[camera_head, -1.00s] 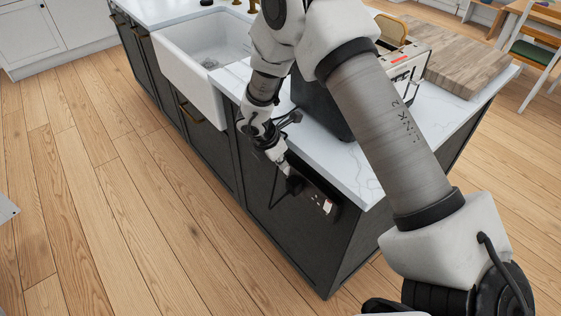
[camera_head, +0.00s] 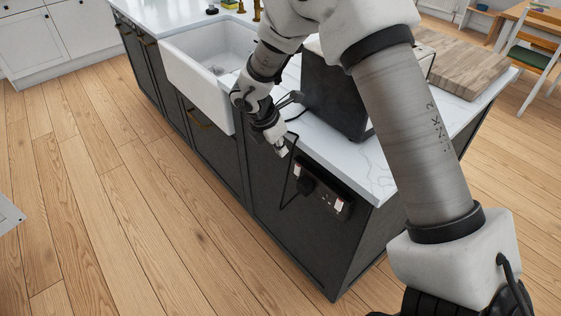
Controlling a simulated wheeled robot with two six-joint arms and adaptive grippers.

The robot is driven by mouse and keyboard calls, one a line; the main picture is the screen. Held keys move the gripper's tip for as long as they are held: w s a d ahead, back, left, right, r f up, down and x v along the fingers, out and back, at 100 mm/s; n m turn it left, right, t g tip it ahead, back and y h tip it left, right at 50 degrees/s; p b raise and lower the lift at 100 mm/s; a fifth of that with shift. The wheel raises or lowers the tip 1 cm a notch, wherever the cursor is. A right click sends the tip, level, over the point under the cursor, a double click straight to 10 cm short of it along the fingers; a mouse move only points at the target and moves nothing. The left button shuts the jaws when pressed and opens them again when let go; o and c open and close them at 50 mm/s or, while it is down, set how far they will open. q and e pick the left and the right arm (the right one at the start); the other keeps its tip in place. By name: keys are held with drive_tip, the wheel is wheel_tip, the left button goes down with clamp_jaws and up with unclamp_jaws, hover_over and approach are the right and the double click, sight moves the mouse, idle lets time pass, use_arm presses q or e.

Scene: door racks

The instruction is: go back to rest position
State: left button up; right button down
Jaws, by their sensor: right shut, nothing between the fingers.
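My right gripper (camera_head: 282,150) is near the upper edge of the island's dark side, just left of and above the black socket panel (camera_head: 338,203). It is shut and empty. My right arm comes in from the right and crosses over the countertop. A black plug (camera_head: 306,186) sits at the left part of the socket panel, with a black cord running up from it to the counter, close beside the gripper. My left gripper does not show.
The kitchen island's white countertop (camera_head: 372,168) has a black appliance (camera_head: 333,95) and a wooden board (camera_head: 468,68) on it. A white sink (camera_head: 205,65) is at its left. A chair (camera_head: 528,62) stands at the back right. The wooden floor (camera_head: 120,215) at the left is clear.

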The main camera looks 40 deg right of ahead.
drive_tip(key=shift+v, duration=1.2)
drive_tip(key=shift+a, duration=0.1)
